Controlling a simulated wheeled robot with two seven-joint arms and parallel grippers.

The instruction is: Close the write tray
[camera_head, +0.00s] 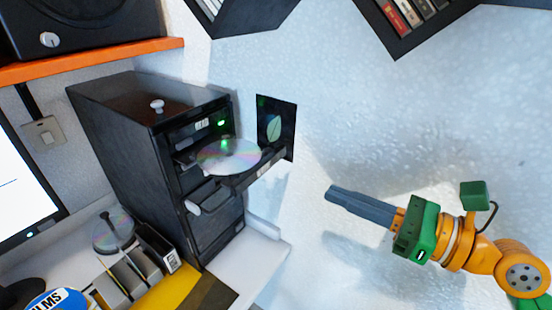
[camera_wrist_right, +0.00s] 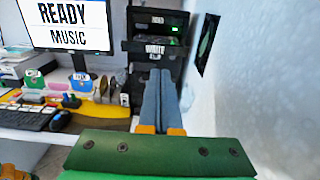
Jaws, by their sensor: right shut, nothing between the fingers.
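A black disc tower (camera_head: 130,130) stands on the desk. One of its trays (camera_head: 262,172) sticks out toward the right with a shiny silver disc (camera_head: 228,157) on it. In the right wrist view a tray front labelled WRITE (camera_wrist_right: 155,48) faces me, below a slot labelled READ (camera_wrist_right: 158,20). My right gripper (camera_head: 330,193) is shut and empty, to the right of the tray and apart from it, with its fingers pointing left toward the tower. It also shows in the right wrist view (camera_wrist_right: 160,75). My left gripper is out of view.
A wall (camera_head: 390,130) with a black leaf panel (camera_head: 276,128) is behind. A monitor (camera_wrist_right: 68,25), a keyboard (camera_wrist_right: 30,115) and desk holders (camera_head: 125,275) stand at the left. Shelves hang above.

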